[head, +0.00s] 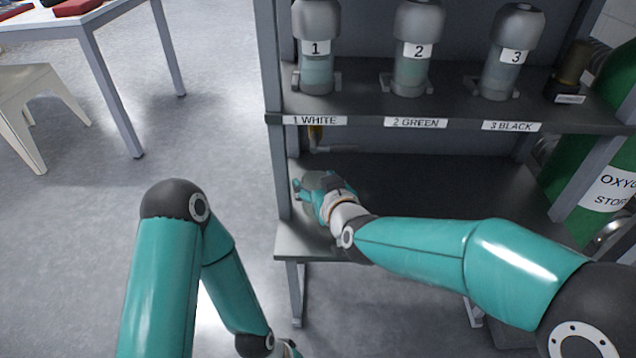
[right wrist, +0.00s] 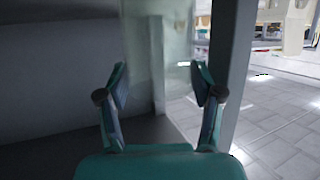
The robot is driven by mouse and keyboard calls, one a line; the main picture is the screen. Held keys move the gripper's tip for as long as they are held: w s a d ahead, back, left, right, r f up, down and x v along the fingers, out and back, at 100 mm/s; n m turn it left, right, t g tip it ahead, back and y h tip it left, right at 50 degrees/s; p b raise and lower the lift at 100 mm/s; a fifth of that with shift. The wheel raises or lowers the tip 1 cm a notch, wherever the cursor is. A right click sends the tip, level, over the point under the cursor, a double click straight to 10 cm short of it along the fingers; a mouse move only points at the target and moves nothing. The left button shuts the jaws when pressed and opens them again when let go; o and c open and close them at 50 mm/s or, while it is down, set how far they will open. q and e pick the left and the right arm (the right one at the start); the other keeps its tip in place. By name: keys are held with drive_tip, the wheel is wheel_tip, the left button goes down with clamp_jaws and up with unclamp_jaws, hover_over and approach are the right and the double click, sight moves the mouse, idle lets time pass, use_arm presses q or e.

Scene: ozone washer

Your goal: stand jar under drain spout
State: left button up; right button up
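The jar (right wrist: 158,35) is clear pale glass and fills the upper middle of the right wrist view. My right gripper (right wrist: 160,78) has a finger at each side of the jar, with the tips against its edges. In the head view the right gripper (head: 310,188) is over the left end of the lower shelf and largely covers the jar. The jar appears left of and nearer than the spout. My left gripper is barely visible at the bottom edge.
Upper shelf (head: 360,110) holds bottles numbered 1 (head: 317,75), 2 (head: 411,75) and 3 (head: 505,75). A left post (head: 272,80) stands close beside the gripper. The lower shelf (head: 450,190) is bare to the right. A green oxygen cylinder (head: 575,175) stands right.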

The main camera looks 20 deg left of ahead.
drive_tip(key=shift+r, duration=0.15)
drive_tip(key=p+v, duration=0.2)
drive_tip(key=v, duration=1)
idle(0.4)
